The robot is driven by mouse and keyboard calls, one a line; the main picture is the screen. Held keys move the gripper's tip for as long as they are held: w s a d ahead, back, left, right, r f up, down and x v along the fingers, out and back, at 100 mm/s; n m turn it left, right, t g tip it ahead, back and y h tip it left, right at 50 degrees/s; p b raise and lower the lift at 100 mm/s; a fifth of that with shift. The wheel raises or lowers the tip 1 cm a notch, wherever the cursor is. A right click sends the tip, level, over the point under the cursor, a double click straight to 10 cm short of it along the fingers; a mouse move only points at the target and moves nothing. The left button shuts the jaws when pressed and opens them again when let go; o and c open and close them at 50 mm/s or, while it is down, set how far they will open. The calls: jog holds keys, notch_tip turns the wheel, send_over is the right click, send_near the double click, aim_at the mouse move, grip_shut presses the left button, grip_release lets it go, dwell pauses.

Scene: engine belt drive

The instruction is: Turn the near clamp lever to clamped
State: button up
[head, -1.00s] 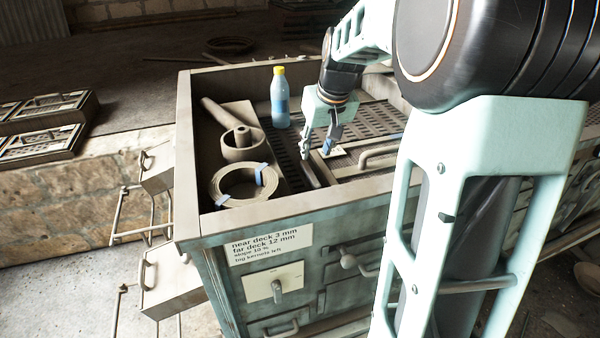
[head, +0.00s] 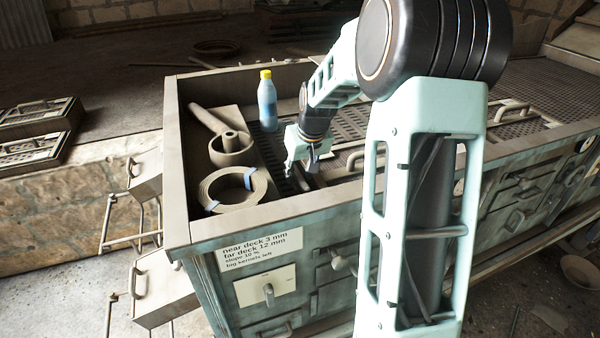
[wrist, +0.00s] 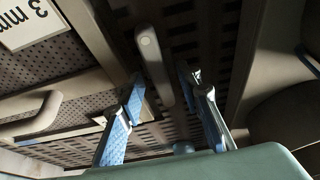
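The near clamp lever (wrist: 152,62) is a plain grey-brown bar with a rounded end, seen in the wrist view beside the perforated deck. In the head view it is mostly hidden by my gripper (head: 300,170). My gripper is open, with its blue-padded fingers pointing down at the lever. In the wrist view the fingers (wrist: 161,78) appear on either side of the bar, with gaps visible. I cannot tell whether either finger touches it or how deep they reach.
A deck handle (head: 357,158) stands right of my gripper. The bench's front rim (head: 270,217) is nearby.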

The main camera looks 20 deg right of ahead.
grip_shut()
jog(key=m+b, duration=0.1)
jog(key=m+h+b, duration=0.1)
jog(key=shift+a+f+m, duration=0.15)
jog(key=shift+a+m, duration=0.05)
jog(key=shift+m, duration=0.2)
jog(key=m+h+b, duration=0.1)
jog(key=m, duration=0.1)
jog(key=m+b, duration=0.1)
jog(key=m, duration=0.1)
jog(key=shift+w+a+g+h+b, duration=0.1)
jog(key=shift+g+h+b, duration=0.3)
jog(key=m+g, duration=0.1)
jog(key=m, duration=0.2)
jog(key=m+h, duration=0.1)
jog(key=m, duration=0.1)
jog(key=shift+w+m+g, duration=0.1)
jog(key=shift+m+g, duration=0.3)
jog(key=shift+w+m+g+h+p, duration=0.15)
jog(key=shift+m+g+p, duration=0.3)
jog(key=shift+m, duration=0.85)
jog(key=shift+s+m+g+h+p, duration=0.2)
jog(key=shift+m+g, duration=0.35)
jog(key=shift+m, duration=0.75)
